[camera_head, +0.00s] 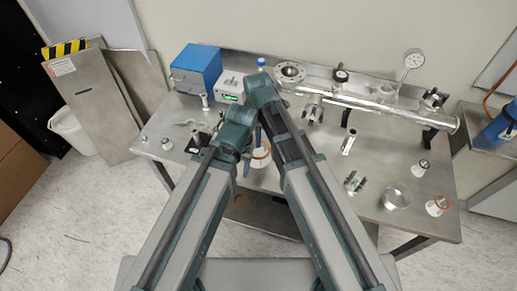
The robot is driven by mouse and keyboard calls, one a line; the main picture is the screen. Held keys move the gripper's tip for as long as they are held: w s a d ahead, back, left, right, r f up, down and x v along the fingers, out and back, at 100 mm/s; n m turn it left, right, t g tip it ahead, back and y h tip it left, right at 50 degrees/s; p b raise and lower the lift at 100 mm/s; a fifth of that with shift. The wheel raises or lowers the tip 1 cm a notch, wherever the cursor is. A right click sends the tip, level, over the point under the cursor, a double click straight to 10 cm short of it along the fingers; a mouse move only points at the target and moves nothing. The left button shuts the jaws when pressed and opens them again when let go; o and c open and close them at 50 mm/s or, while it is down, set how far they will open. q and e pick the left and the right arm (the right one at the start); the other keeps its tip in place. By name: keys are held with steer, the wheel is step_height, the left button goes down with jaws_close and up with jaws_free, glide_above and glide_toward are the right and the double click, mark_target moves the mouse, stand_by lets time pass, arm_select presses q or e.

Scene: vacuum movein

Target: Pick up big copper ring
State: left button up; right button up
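A copper-coloured ring (262,152) sits around a white stand on the steel table, just between my two arms and partly hidden by them. It looks the larger of the copper rings on stands. A smaller copper ring (441,202) is on another white stand at the table's right front. Both my arms reach up from the bottom, their elbows close together over the table. My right gripper is mostly hidden behind its own arm links, and its fingers cannot be made out. My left gripper is also not clear, near a dark shape left of its elbow. No ring is visibly held.
A long steel tube (380,108) with a gauge (413,60) lies along the back. A blue box (197,68) stands at the back left. A glass dish (396,196) and small metal parts (355,183) are at the right front.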

jaws_close()
steer(key=shift+r, duration=0.1)
